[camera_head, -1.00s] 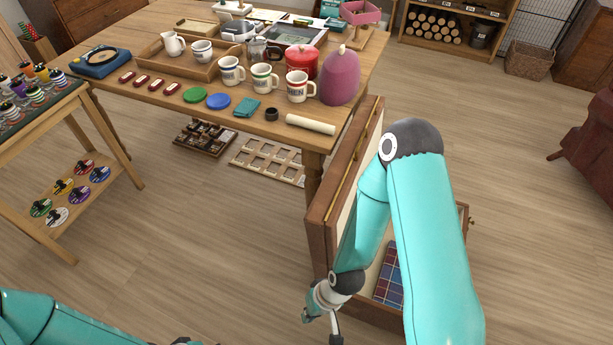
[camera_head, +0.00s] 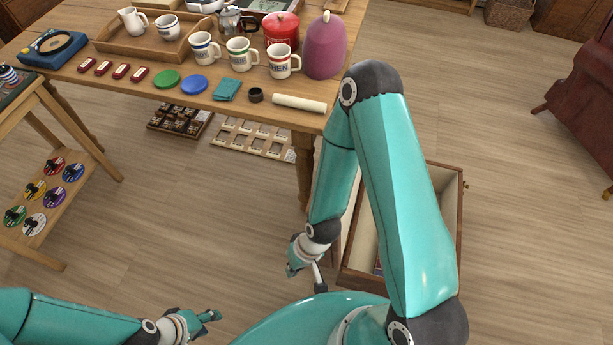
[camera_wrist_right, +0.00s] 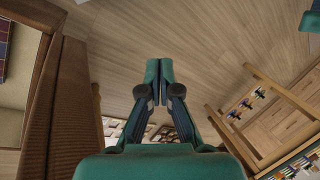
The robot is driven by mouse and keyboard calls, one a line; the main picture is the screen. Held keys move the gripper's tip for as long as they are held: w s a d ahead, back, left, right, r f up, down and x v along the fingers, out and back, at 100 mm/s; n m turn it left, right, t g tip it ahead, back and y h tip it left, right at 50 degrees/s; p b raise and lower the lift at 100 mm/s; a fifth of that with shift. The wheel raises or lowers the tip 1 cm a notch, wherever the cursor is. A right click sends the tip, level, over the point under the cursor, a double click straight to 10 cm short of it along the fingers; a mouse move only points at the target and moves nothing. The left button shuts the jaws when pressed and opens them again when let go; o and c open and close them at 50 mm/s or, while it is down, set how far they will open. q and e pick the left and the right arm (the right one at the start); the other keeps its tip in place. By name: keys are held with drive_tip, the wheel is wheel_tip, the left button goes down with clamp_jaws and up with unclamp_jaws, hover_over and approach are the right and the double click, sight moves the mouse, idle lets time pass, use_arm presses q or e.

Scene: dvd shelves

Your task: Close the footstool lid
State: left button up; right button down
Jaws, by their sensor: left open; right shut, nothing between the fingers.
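The footstool (camera_head: 457,220) is a brown wooden box with a pale lining, standing open on the floor right of the table. My right arm crosses in front of it and hides much of it, including most of its lid. In the right wrist view a ridged brown panel (camera_wrist_right: 68,105), apparently the lid, runs along the left, with the pale interior and plaid cloth beyond. My right gripper (camera_head: 319,284) is shut and empty at the left of the box; it also shows in the wrist view (camera_wrist_right: 160,68), apart from the panel. My left gripper (camera_head: 212,316) is open and empty at the bottom, away from the footstool.
The wooden table (camera_head: 130,85) holds mugs, a red pot (camera_head: 281,30) and a pink rounded object (camera_head: 325,46) near its right end. A small stand (camera_head: 50,150) is at the left. A dark red armchair (camera_head: 585,100) is far right.

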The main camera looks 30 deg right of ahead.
drive_tip(key=w+d+r+n+g+h+b, duration=0.1)
drive_tip(key=w+r+n+b, duration=0.1)
drive_tip(key=w+n, duration=0.35)
drive_tip(key=w+d+r+n+g+h+b, duration=0.1)
drive_tip(key=w+r+n+b, duration=0.1)
drive_tip(key=w, duration=0.7)
drive_tip(key=w+d+r+n+g+h+b, duration=0.1)
drive_tip(key=w+d+r+h, duration=0.2)
drive_tip(key=r, duration=0.4)
drive_tip(key=w+d+r+n+g+h+b, duration=0.1)
drive_tip(key=w+d+r+n+h, duration=0.1)
drive_tip(key=w+d+r, duration=0.4)
drive_tip(key=s+d+f, duration=0.3)
drive_tip(key=s+f, duration=0.4)
drive_tip(key=s, duration=0.1)
drive_tip(key=shift+d+f, duration=0.25)
drive_tip(key=shift+f, duration=0.05)
drive_tip(key=shift+m, duration=0.25)
